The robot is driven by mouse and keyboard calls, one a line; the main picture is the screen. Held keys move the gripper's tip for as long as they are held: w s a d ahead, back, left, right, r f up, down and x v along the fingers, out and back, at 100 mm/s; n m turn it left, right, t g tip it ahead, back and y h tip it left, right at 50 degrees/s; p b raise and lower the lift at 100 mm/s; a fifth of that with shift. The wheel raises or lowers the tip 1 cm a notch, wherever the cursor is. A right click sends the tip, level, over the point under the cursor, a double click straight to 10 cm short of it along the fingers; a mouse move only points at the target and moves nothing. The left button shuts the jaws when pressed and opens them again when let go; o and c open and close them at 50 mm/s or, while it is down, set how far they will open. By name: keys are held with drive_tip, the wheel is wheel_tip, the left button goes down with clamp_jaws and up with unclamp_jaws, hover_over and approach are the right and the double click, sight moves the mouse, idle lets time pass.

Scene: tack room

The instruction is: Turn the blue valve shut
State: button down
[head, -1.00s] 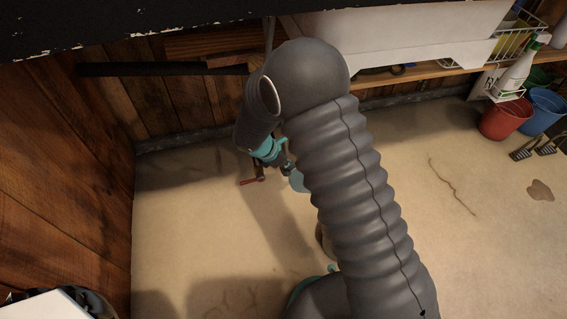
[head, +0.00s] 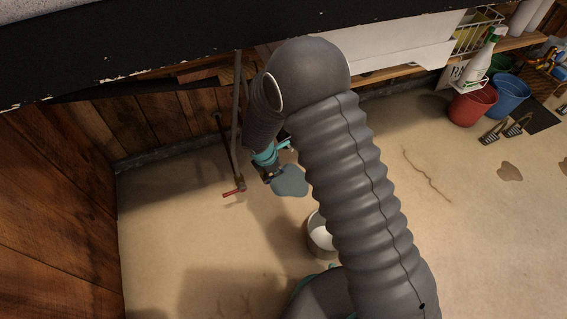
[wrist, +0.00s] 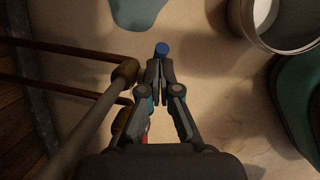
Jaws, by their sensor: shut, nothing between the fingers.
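My gripper (head: 272,179) hangs under the worktop in the head view, fingers pointing down. In the wrist view my gripper (wrist: 162,66) has its fingertips together with nothing between them. A small round blue piece, seemingly the blue valve (wrist: 162,48), shows just past the fingertips. I cannot tell whether they touch it. In the head view I cannot make out the blue piece. A red lever (head: 234,192) sits at the bottom of a pipe left of my gripper; a bit of red lever (wrist: 145,136) shows beside the fingers in the wrist view.
A vertical pipe (head: 235,130) and brass-coloured fittings (wrist: 125,73) stand close to the gripper's left. A blue-grey puddle (head: 290,181) and a white bucket (head: 318,235) are on the floor. The dark worktop edge (head: 150,50) hangs overhead. Red (head: 472,102) and blue (head: 509,94) buckets stand far right.

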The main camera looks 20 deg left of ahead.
drive_tip(key=shift+w+d+f+b, duration=0.3)
drive_tip(key=shift+w+d+f, duration=0.2)
drive_tip(key=shift+d+f, duration=0.15)
drive_tip(key=shift+w+d+f+b, duration=0.25)
drive_tip(key=shift+w+d+f, duration=0.25)
drive_tip(key=shift+f, duration=0.2)
drive_tip(key=shift+d, duration=0.1)
drive_tip(key=v, duration=1.2)
drive_tip(key=shift+s+f, duration=0.1)
